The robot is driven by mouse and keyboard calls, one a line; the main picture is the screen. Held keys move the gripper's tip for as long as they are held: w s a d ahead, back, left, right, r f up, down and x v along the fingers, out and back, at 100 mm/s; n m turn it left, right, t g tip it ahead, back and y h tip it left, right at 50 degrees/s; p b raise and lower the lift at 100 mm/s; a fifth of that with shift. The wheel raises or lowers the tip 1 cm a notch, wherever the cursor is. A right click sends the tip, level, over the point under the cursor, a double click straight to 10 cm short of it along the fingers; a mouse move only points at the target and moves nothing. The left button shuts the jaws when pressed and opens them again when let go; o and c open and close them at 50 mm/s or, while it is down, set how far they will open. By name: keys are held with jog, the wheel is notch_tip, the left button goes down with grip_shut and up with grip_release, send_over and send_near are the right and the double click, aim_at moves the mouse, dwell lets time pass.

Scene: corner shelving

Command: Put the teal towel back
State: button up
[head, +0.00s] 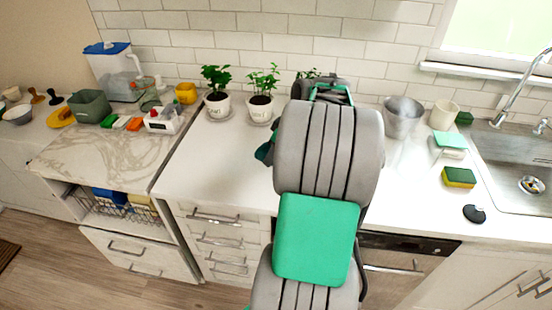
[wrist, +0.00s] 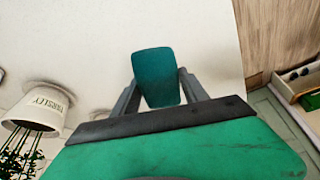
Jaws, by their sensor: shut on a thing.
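The teal towel (wrist: 157,77) is a small dark teal piece with rounded corners, held between the two fingers of my gripper (wrist: 158,88) in the wrist view. The gripper is shut on it, above the white counter. In the head view my arm hides most of the gripper; a dark teal piece (head: 264,153), probably the same towel, shows at the arm's left edge over the counter. Its underside and any gap to the counter cannot be judged.
Potted plants (head: 217,104) stand along the back wall; a parsley pot (wrist: 38,108) shows in the wrist view. A wire basket (head: 118,212) with blue and yellow items is under the marble counter (head: 95,155). Metal pot (head: 402,118), sponge (head: 458,178) and sink (head: 515,165) are right.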

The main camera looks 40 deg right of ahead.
jog(key=f, duration=0.1)
jog(key=w+d+f+p, duration=0.1)
jog(key=f, duration=0.3)
jog(key=shift+w+d+f+p, duration=0.2)
jog(key=shift+w+d+p, duration=0.1)
jog(key=shift+d, duration=0.05)
jog(key=shift+f+b, duration=0.35)
jog(key=shift+f, duration=0.05)
jog(key=o, duration=1.2)
jog(key=shift+r, duration=0.1)
